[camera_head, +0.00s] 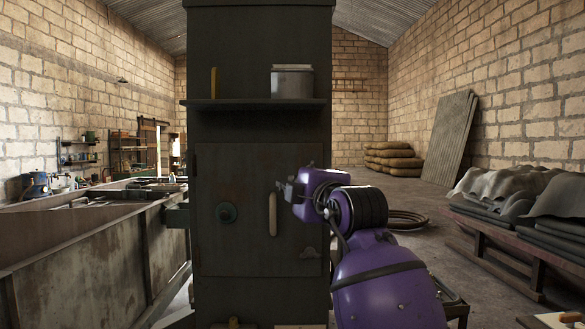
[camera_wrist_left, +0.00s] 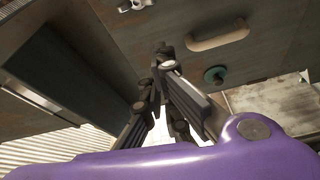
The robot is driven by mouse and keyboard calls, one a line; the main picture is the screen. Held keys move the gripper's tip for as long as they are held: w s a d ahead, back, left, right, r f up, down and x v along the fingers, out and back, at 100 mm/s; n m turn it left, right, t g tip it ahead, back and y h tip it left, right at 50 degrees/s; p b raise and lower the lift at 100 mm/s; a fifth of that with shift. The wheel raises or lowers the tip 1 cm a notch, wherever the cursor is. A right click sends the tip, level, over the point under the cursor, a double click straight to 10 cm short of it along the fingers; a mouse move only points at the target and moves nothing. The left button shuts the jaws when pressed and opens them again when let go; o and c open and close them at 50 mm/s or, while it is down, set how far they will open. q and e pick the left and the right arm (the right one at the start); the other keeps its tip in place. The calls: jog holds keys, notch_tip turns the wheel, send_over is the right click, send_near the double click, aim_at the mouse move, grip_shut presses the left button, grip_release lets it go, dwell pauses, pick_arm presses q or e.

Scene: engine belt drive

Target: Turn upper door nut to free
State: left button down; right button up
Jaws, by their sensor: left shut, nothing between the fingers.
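I cannot make out an upper door nut; my purple arm and gripper cover the door's upper right. My left gripper (camera_head: 286,190) is in front of that area, shut and empty. In the left wrist view its fingers (camera_wrist_left: 165,50) meet near the door. My right gripper is not in view.
A shelf (camera_head: 255,104) above the door holds a metal tin (camera_head: 292,82) and a thin yellow piece (camera_head: 213,82). A long rusty trough (camera_head: 80,250) stands left. A rack of draped sheets (camera_head: 520,215) stands right. Open floor lies behind, with a coiled hose (camera_head: 405,219).

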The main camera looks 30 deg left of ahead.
pick_arm(q)
jog(key=p+x, duration=0.1)
jog(key=x, duration=0.5)
jog(key=r+p+x, duration=0.1)
jog(key=x, duration=0.3)
jog(key=shift+s+a+p, duration=0.15)
jog(key=shift+a+p, duration=0.1)
jog(key=shift+p, duration=0.1)
jog(key=d, duration=0.1)
jog(key=w+d, duration=0.1)
jog(key=w+d+f, duration=0.1)
jog(key=shift+w+d, duration=0.1)
jog(key=shift+d, duration=0.2)
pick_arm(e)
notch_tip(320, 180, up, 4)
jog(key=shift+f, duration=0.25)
